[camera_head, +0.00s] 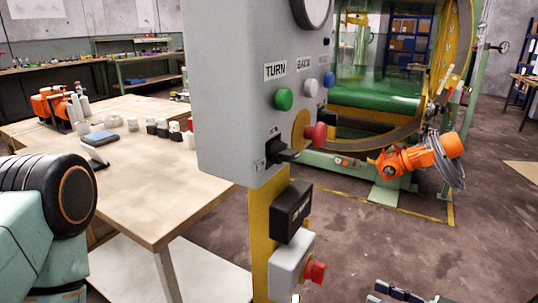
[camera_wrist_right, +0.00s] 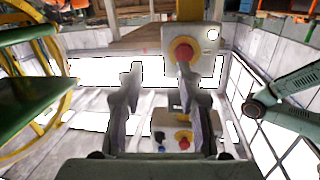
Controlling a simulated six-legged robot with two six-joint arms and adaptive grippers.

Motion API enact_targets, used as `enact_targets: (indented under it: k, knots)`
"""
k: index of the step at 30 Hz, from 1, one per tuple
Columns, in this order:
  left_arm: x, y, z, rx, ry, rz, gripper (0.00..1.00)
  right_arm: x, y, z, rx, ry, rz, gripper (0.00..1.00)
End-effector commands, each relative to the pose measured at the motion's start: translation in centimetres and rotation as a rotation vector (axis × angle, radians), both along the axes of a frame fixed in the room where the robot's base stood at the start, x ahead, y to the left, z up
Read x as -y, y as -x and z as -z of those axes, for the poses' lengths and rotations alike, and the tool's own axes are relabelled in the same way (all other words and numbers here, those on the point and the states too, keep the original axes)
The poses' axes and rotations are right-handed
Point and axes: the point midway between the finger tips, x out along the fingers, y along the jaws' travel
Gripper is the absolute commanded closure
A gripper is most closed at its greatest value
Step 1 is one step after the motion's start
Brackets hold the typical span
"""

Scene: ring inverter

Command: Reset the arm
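The grey control panel (camera_head: 235,90) fills the middle of the head view. It has a green TURN button (camera_head: 284,99), a white BACK button (camera_head: 311,88), a blue button (camera_head: 329,79), a red knob on yellow (camera_head: 317,133) and a black switch (camera_head: 280,151). Below it, on a yellow post, sits a grey box with a red button (camera_head: 315,272). An orange arm (camera_head: 420,157) stands by the ring machine. My right gripper (camera_head: 400,292) shows partly at the bottom edge. In the right wrist view its fingers (camera_wrist_right: 158,75) are apart and empty, with a red button (camera_wrist_right: 182,52) beyond. My left gripper is out of view.
A wooden table (camera_head: 150,190) with small items stands left of the panel. The green ring machine (camera_head: 375,100) stands behind it. A black box (camera_head: 291,211) is on the post above the red-button box. The floor (camera_head: 490,250) at right looks clear.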

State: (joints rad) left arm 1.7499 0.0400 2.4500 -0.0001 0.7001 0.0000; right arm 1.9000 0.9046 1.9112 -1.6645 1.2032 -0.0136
Motion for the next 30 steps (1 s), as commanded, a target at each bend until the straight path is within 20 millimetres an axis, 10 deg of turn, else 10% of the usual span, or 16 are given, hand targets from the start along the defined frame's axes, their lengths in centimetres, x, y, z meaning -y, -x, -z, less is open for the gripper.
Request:
enact_targets:
  k: [7, 14, 22, 30]
  knots:
    - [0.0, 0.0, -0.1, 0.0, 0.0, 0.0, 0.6, -0.2, -0.7, 4.9, -0.345, 0.02, 0.26, 0.64]
    - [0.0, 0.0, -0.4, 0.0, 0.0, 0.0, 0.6, -1.7, 3.5, 10.3, -0.715, 0.096, 0.432, 0.64]
    - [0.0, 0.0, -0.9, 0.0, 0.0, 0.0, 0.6, -3.1, 14.2, 14.4, -1.148, 0.295, 0.604, 0.64]
    - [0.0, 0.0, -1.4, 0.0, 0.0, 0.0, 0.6, -2.8, 24.5, 14.2, -1.373, 0.571, 0.681, 0.64]
